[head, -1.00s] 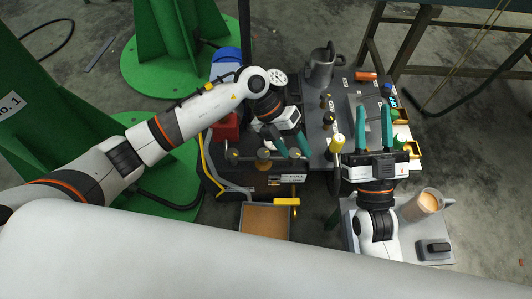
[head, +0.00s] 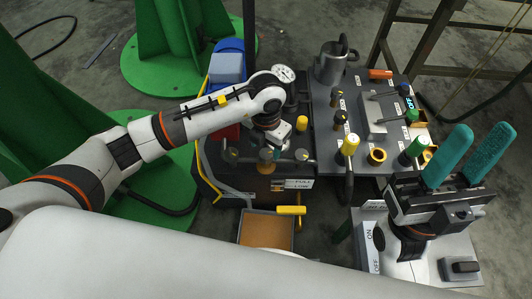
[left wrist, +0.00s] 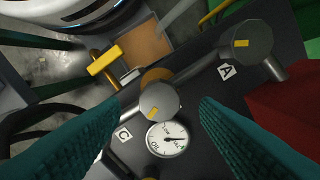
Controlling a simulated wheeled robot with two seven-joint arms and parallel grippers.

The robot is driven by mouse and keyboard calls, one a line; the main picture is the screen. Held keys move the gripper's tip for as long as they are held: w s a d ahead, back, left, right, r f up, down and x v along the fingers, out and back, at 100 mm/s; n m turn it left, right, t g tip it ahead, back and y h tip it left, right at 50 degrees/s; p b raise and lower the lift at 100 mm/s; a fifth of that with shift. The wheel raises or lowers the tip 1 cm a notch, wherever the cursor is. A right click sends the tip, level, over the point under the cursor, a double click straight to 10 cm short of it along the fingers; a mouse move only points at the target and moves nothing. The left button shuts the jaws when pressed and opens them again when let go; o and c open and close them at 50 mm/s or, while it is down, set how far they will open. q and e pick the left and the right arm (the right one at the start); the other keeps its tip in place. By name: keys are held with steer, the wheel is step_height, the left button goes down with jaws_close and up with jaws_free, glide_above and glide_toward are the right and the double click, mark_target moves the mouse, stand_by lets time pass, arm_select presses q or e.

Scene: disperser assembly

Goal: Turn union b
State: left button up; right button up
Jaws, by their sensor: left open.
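A row of dark round knobs with yellow marks runs along the front of the black unit in the head view. The middle knob (head: 265,155) sits over a brass fitting; in the left wrist view the same middle knob (left wrist: 160,101) stands between labels A and C. I see no label B, so I take this as union b. My left gripper (head: 276,133) hangs over it; in the left wrist view its open teal fingers (left wrist: 160,98) lie either side of the knob, with a gap. My right gripper (head: 468,153) is open and empty at the right.
An oil gauge (left wrist: 167,138) lies close to the middle knob. The knob by label A (left wrist: 247,40) and a red block (left wrist: 285,110) are at the right. A yellow-handled valve (head: 291,210) stands by a brown-bottomed tray (head: 241,231). A metal jug (head: 331,66) stands behind.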

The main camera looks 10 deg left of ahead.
mark_target(266, 156)
arm_select(q)
steer(key=shift+f+b, duration=0.4)
steer(key=shift+f, duration=1)
steer(key=shift+c, duration=0.4)
steer(key=c, duration=0.9)
